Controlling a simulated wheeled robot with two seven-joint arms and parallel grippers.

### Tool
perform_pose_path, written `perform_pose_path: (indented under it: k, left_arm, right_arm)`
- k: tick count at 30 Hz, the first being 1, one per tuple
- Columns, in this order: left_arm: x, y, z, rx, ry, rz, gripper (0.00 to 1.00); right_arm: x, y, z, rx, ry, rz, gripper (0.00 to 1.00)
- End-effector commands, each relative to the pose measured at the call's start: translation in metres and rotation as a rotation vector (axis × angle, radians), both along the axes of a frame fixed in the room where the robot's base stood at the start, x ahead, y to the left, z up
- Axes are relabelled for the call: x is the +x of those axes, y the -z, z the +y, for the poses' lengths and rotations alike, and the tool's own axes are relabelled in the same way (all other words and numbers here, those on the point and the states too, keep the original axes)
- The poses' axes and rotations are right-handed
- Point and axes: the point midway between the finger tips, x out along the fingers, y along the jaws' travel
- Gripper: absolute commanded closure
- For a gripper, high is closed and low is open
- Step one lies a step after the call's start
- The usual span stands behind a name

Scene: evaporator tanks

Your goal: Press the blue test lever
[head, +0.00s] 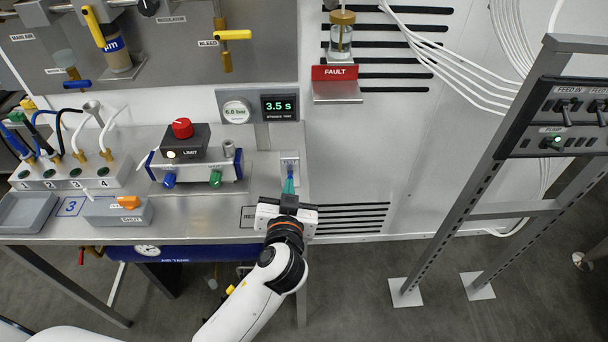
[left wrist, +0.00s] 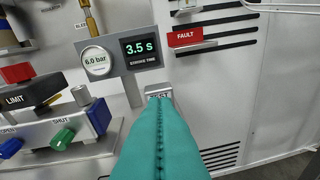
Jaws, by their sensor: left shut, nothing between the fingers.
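A small grey-white block (head: 290,158) stands at the right end of the steel bench; in the left wrist view its plate (left wrist: 159,96) reads TEST. My left gripper (head: 289,183) has its teal fingers shut together, with nothing between them, at the front of this block. In the left wrist view the shut fingers (left wrist: 160,125) cover the area just below the TEST plate. I cannot make out a blue lever there; the fingers hide that spot. Whether the fingertips touch the block I cannot tell. My right gripper is not in view.
A display (head: 280,107) reads 3.5 s beside a 6.0 bar gauge (head: 236,110). A red FAULT sign (head: 334,72) hangs above right.

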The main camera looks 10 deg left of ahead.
Motion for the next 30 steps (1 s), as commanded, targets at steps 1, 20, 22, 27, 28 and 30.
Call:
perform_pose_path:
  k: [1,20,22,27,28,30]
  left_arm:
    - [0.002,-0.004,-0.002,0.001,0.003,-0.017,1.00]
    - [0.030,-0.006,0.003,0.006,0.004,-0.029,1.00]
    - [0.044,-0.004,0.006,0.008,0.005,-0.029,1.00]
    - [0.081,0.002,0.015,0.007,0.003,-0.028,1.00]
    - [0.087,0.003,0.015,0.007,0.004,-0.028,1.00]
    - [0.100,0.006,0.019,0.006,0.004,-0.028,1.00]
  right_arm:
    - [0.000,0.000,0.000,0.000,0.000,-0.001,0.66]
    - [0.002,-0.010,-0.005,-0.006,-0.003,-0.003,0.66]
    - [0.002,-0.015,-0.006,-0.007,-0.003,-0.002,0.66]
    - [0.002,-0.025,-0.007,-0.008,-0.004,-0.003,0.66]
    - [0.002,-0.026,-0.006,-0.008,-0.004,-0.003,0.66]
    - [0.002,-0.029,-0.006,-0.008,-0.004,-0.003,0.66]
